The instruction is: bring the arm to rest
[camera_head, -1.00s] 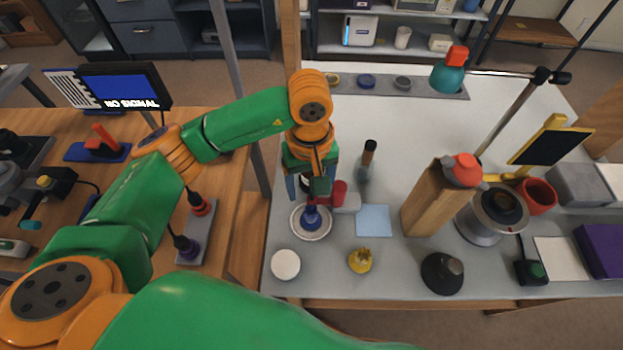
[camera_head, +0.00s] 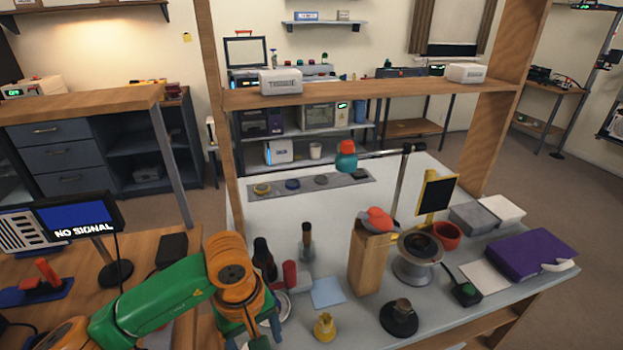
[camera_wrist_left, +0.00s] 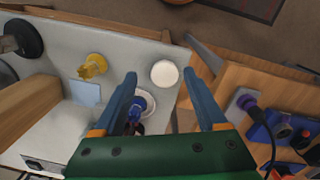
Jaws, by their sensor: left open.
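My left arm (camera_head: 165,292) comes in from the lower left, its green and orange links bent down over the left edge of the light table. A blue part (camera_wrist_left: 135,113) on a white round dish (camera_wrist_left: 150,101) shows beside the left-hand finger; I cannot tell the gap. A white disc (camera_wrist_left: 164,73) appears between the fingertips, on the table below. My right gripper is not in view.
Near the arm stand a dark bottle (camera_head: 264,259), a red cylinder (camera_head: 290,274) and a yellow part (camera_head: 324,327).

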